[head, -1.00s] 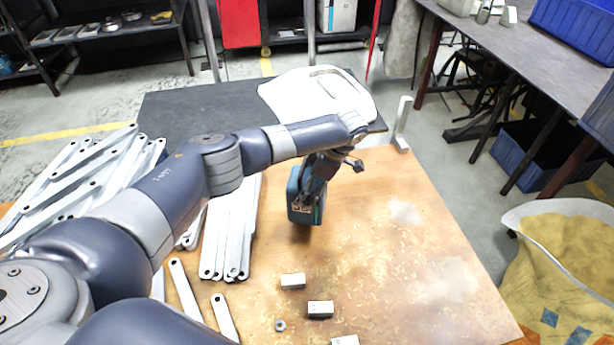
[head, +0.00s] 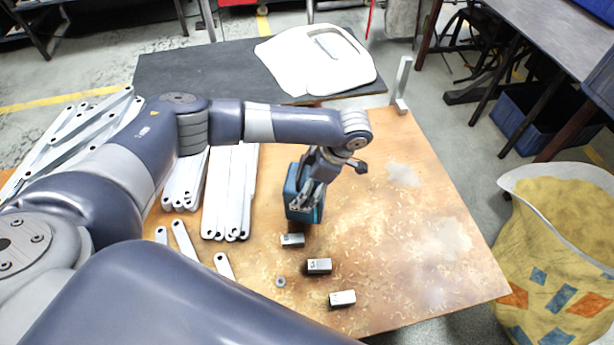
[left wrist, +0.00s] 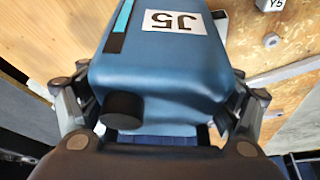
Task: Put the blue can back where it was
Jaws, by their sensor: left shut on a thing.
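The blue can (head: 291,196) is a boxy blue container, upright at the middle of the wooden table (head: 400,270). In the left wrist view the can (left wrist: 165,70) shows a white label reading J5, a light blue stripe and a black round cap. My left gripper (head: 312,200) is shut on the can, with a finger on each side of it; the fingers also show in the left wrist view (left wrist: 160,115). Whether the can's base touches the table I cannot tell. My right gripper is not in view.
Several metal blocks (head: 319,266) and a nut (head: 280,282) lie in front of the can. Stacked galvanized bars (head: 229,200) lie left of it. A white panel (head: 300,65) lies on the dark mat behind. An upright bracket (head: 402,85) stands at the far right corner. The table's right side is clear.

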